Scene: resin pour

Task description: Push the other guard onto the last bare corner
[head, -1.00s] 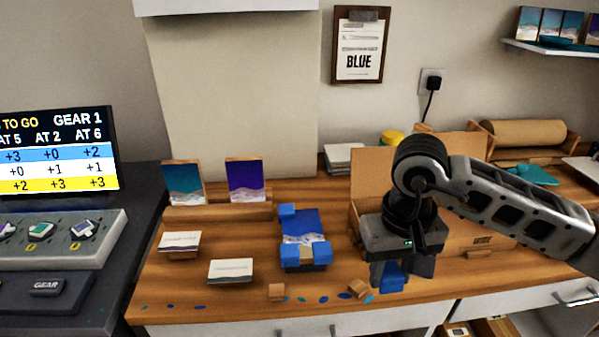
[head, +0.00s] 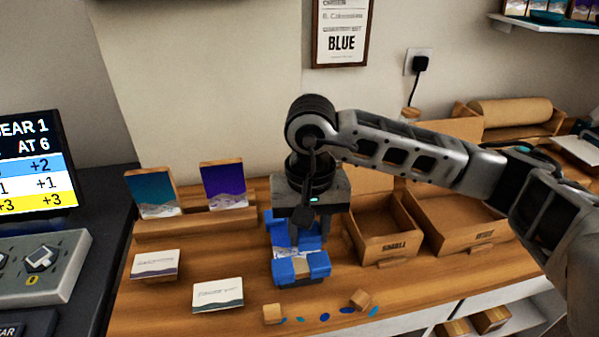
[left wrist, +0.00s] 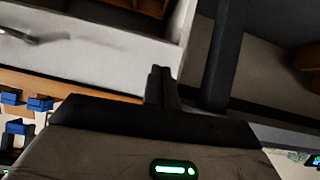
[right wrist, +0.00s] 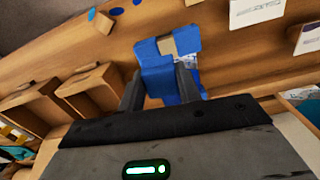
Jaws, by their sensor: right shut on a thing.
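The blue-and-white panel (head: 310,243) lies on its stand on the table in the head view. Blue guards cover its front left (head: 285,271) and front right (head: 319,264) corners, and another sits at its back left (head: 268,217). My right gripper (head: 310,236) is over the panel's back right part, fingers pointing down. It is shut on a blue guard (right wrist: 158,82), seen between the fingers in the right wrist view. Whether that guard touches the corner is hidden. My left gripper (left wrist: 162,88) has its fingers together, empty, away from the panel; it is out of the head view.
Small wooden blocks (head: 272,313) and blue drops lie near the table's front edge. Two cards (head: 218,295) rest at the left, with framed pictures (head: 224,186) behind. Open cardboard boxes, including one marked SMALL (head: 387,246), stand right of the panel.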

